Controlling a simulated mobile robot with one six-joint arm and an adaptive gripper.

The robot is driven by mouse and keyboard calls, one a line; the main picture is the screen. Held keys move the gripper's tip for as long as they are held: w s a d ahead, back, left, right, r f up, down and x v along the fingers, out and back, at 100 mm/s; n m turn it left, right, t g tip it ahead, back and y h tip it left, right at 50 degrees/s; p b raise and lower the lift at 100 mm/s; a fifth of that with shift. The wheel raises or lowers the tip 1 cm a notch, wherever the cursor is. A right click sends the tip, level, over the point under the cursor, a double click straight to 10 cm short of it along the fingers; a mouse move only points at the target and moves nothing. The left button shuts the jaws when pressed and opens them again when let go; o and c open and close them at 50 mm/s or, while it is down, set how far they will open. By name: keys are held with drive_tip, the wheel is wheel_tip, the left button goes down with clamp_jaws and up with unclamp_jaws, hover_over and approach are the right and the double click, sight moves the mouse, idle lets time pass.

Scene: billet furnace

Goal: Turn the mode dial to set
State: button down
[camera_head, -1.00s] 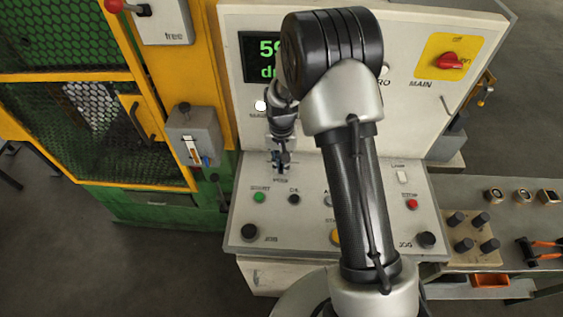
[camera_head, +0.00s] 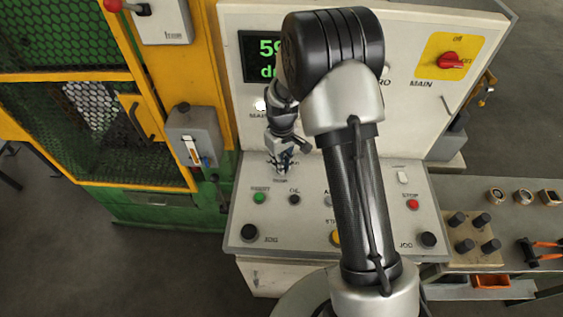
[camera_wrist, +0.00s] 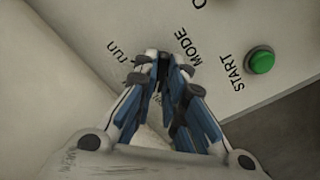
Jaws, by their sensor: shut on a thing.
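My gripper (camera_head: 283,166) reaches down onto the upper left of the sloped control panel, and its fingertips also show in the wrist view (camera_wrist: 165,62). They are shut on the mode dial (camera_wrist: 163,82), a small dark knob mostly hidden between the blue and grey fingers. In the wrist view the printed label "run" (camera_wrist: 118,53) lies left of the fingertips and "MODE" (camera_wrist: 188,47) lies right of them. Another label is partly covered by the fingers. I cannot tell exactly where the dial points. In the head view the fingers hide the dial.
The green start button (camera_wrist: 261,60) is close to the right of the gripper. A green display (camera_head: 262,58) stands on the upright panel behind. A yellow plate with a red main switch (camera_head: 449,61) is at the upper right. Black jog knobs (camera_head: 249,232) sit along the panel's front.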

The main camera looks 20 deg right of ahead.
drive_tip(key=shift+n, duration=0.4)
drive_tip(key=c, duration=1.7)
unclamp_jaws()
drive_tip(key=shift+o, duration=0.2)
drive_tip(key=shift+r, duration=0.15)
wheel_tip(320, 180, up, 12)
